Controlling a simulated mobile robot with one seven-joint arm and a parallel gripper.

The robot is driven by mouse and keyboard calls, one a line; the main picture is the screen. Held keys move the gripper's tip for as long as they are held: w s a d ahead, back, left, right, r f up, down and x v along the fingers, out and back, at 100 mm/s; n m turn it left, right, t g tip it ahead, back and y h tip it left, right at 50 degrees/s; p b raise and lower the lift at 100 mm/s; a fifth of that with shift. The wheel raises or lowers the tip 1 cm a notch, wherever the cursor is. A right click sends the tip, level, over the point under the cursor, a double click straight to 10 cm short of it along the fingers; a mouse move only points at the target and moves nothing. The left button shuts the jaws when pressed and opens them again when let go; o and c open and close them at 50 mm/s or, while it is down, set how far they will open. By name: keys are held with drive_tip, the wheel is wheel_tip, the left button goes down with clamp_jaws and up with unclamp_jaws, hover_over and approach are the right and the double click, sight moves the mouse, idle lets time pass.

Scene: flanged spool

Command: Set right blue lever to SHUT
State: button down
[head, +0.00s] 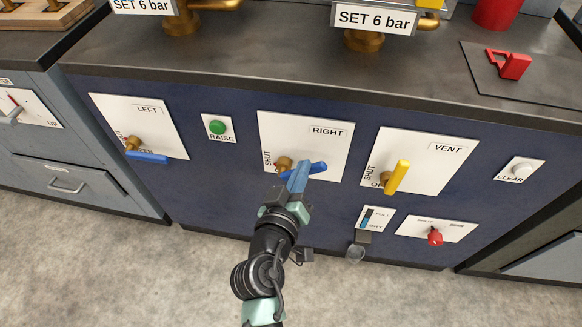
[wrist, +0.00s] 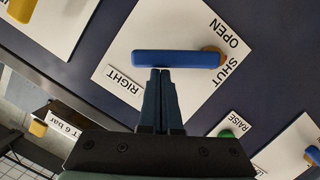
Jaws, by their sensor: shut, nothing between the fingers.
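The right blue lever (head: 319,167) sits on the white RIGHT panel (head: 330,150), pivoting on a brass hub (head: 284,163). In the head view it points right from the hub. The wrist view shows the lever (wrist: 175,59) lying across the picture, its hub at its right end near the OPEN and SHUT labels. My gripper (head: 301,169) is shut and empty. Its fingertips (wrist: 160,72) are at the lever's lower side in the wrist view, near mid-length; whether they touch is unclear. My gripper hides part of the lever and the panel's lower edge in the head view.
The LEFT panel (head: 155,118) has another blue lever (head: 148,158). A green RAISE button (head: 218,127) lies between the panels. The VENT panel (head: 430,150) with a yellow lever (head: 397,176) is close on the right. A red knob (head: 435,237) is lower right. The counter edge (head: 300,92) overhangs above.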

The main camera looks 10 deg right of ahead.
sight(318, 167)
drive_tip(key=shift+s+d+f+m+y+b, duration=0.2)
drive_tip(key=shift+d+f+m, duration=0.2)
drive_tip(key=shift+m, duration=0.15)
drive_tip(key=shift+s+d+f+m+y+b, duration=0.1)
drive_tip(key=shift+d+f+m+y, duration=0.1)
drive_tip(key=shift+d+f+m, duration=0.3)
drive_tip(key=shift+s+d+f+m+y+b, duration=0.1)
drive_tip(key=shift+d+f+m+y+b, duration=0.15)
drive_tip(key=shift+f+m, duration=0.3)
drive_tip(key=shift+s+d+f+m+y+b, duration=0.1)
drive_tip(key=shift+d+f+m+y+b, duration=0.15)
drive_tip(key=shift+f+m, duration=0.2)
drive_tip(key=r+p, duration=0.4)
drive_tip(key=shift+s+r, duration=0.2)
drive_tip(key=shift+r, duration=0.1)
drive_tip(key=v, duration=0.9)
drive_tip(key=shift+s+f, duration=0.3)
drive_tip(key=shift+a, duration=0.1)
